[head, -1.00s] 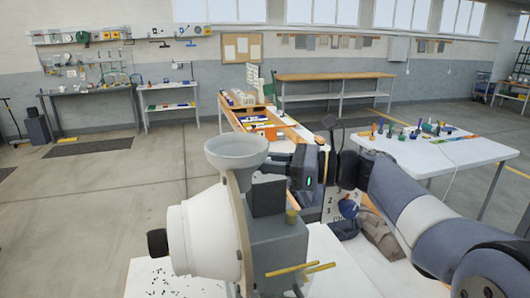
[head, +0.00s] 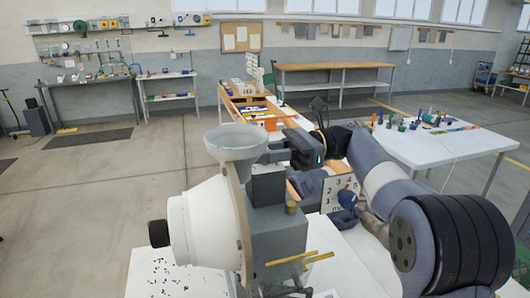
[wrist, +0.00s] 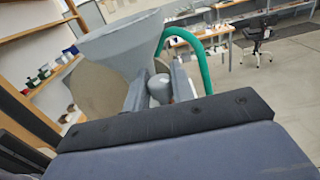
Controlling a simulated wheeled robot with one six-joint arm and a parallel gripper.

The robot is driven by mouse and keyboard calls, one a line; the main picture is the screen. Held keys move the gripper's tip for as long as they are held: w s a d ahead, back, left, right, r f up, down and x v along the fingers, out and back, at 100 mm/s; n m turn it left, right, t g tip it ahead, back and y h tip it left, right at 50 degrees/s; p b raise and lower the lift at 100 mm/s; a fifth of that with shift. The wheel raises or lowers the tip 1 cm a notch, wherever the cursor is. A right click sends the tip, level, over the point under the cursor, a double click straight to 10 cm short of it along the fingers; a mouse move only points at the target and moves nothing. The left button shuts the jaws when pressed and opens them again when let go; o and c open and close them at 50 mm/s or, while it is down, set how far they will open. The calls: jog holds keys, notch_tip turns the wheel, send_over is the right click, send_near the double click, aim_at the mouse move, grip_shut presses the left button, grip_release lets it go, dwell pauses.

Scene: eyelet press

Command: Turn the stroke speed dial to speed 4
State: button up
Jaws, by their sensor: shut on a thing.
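The press (head: 280,232) has a white drum, a grey body and a grey funnel (head: 236,143) on top. The stroke speed dial (head: 347,200) is a blue knob on a white numbered plate at the right of the press. A small red mark shows near 3 and 4; its exact setting is too small to tell. My gripper (head: 286,152) is above and behind the press body, away from the dial. In the wrist view its fingers are shut on a grey rounded knob (wrist: 160,88) below the funnel (wrist: 115,40). The dial is not seen there.
A white table (head: 440,148) with small coloured parts stands at the right. A long bench (head: 250,104) with an orange box runs behind the press. A green hose (wrist: 203,65) is near the fingers in the wrist view. The floor at left is open.

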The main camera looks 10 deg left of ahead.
jog(key=o, duration=0.6)
jog(key=shift+o, duration=0.2)
jog(key=b+v, duration=1)
jog(key=b, duration=0.1)
jog(key=shift+w+d+b, duration=0.2)
jog(key=shift+w+b, duration=0.05)
jog(key=shift+b, duration=0.05)
dwell(0.5)
